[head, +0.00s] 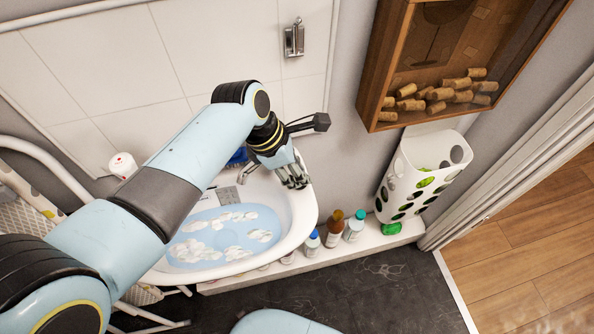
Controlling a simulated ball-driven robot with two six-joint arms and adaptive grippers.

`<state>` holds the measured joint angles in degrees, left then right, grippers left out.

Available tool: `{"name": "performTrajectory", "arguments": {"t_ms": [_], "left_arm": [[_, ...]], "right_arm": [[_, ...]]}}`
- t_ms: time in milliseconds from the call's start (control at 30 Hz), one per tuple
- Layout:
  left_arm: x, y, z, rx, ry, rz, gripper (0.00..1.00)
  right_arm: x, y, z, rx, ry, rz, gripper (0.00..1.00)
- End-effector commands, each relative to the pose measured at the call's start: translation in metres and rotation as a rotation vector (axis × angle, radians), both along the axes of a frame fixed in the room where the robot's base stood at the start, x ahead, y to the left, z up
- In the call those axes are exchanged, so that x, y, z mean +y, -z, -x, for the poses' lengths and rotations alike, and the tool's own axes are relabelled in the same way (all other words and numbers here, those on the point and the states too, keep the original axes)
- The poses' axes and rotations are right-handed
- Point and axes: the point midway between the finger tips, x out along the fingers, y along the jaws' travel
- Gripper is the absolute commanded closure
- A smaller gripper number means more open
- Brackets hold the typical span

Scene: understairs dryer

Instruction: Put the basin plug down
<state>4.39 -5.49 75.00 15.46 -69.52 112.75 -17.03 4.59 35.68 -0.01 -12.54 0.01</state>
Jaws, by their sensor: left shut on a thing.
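My left gripper (294,179) points down over the back right rim of the white washbasin (304,212). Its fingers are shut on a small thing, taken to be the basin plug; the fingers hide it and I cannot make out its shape. The basin holds blue water with white foam patches (222,228). A metal tap (247,172) stands at the basin's back edge, just left of the gripper. I cannot tell whether the fingers touch the rim. My right gripper is not in view.
A small grey item (228,195) lies at the basin's back. A white and red container (122,164) stands behind left. Several bottles (334,226) stand on a low ledge to the right, beside a white bag holder (420,172). A wooden cork box (375,70) hangs above.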

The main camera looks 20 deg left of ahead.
Motion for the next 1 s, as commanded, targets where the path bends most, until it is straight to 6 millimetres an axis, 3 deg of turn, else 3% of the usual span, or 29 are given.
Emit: {"name": "performTrajectory", "arguments": {"t_ms": [100,133,300,667,1000], "left_arm": [[0.000,0.004,0.000,0.001,0.000,0.000,1.00],[0.000,0.003,0.000,0.001,0.000,0.000,0.76],[0.000,0.003,0.000,0.001,0.000,0.000,0.57],[0.002,-0.006,0.001,-0.001,0.001,-0.001,0.57],[0.027,-0.073,0.013,-0.003,0.000,-0.001,0.57]], "right_arm": [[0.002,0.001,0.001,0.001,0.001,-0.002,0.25],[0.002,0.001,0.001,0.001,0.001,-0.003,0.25],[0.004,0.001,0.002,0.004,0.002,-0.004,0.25],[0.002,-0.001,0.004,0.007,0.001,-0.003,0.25],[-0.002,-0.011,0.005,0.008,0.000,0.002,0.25]]}}
